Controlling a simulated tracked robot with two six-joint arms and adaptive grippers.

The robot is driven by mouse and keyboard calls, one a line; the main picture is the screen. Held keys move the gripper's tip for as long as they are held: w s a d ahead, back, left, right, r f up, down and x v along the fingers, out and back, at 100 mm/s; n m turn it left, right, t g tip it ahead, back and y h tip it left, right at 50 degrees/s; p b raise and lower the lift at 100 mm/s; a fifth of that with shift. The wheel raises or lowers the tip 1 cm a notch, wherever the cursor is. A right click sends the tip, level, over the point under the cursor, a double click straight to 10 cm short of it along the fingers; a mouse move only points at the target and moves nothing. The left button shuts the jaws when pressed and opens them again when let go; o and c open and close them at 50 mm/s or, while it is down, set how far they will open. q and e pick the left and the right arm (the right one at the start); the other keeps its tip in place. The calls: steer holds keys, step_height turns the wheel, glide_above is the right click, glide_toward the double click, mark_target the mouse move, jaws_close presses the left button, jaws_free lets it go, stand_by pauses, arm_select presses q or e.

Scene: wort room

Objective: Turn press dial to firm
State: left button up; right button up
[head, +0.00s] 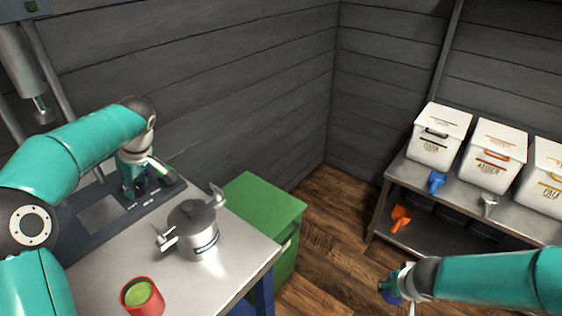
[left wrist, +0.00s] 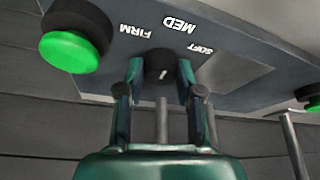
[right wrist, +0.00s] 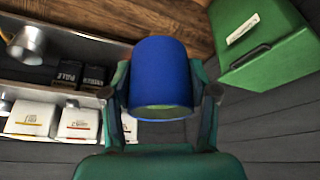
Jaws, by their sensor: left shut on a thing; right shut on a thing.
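The press dial (left wrist: 159,64) is a dark round knob on the grey control panel (left wrist: 240,70), with FIRM, MED and SOFT printed around it. Its small white mark leans slightly right, roughly towards MED; the exact setting is hard to tell. My left gripper (left wrist: 158,80) is shut on the dial, one finger on each side. In the head view my left gripper (head: 135,190) reaches down to the panel and hides the dial. My right gripper (right wrist: 163,95) is shut on a blue cylinder (right wrist: 161,75), held off the table at the lower right of the head view.
A green button (left wrist: 70,50) sits beside the dial. On the table (head: 225,260) stand a lidded metal pot (head: 197,228) and a red cup (head: 142,297). A green cabinet (head: 255,205) stands behind. White bins (head: 440,135) line the right shelf. Open floor lies between.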

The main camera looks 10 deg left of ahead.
arm_select(q)
steer(key=n+g+p, duration=0.1)
steer(key=n, duration=0.1)
steer(key=shift+a+r+n, duration=0.1)
steer(key=shift+n, duration=0.3)
arm_select(e)
steer(key=shift+r, duration=0.6)
arm_select(q)
steer(key=n+g+p, duration=0.1)
steer(key=n, duration=0.1)
steer(key=shift+w+r+n+p, duration=0.1)
steer(key=shift+n+p, duration=0.25)
steer(key=shift+n, duration=0.05)
arm_select(e)
steer(key=shift+r, duration=0.85)
arm_select(q)
steer(key=n+g+p, duration=0.1)
steer(key=n+p, duration=0.1)
steer(key=n+h+p, duration=0.1)
steer(key=n+p, duration=0.1)
steer(key=shift+a+n+g, duration=0.1)
steer(key=shift+n+g, duration=0.3)
arm_select(e)
step_height(320, 180, up, 4)
arm_select(q)
steer(key=shift+f+n+h+p, duration=0.2)
steer(key=shift+n+h+p, duration=0.1)
steer(key=shift+n+p, duration=0.3)
arm_select(e)
steer(key=shift+r, duration=0.55)
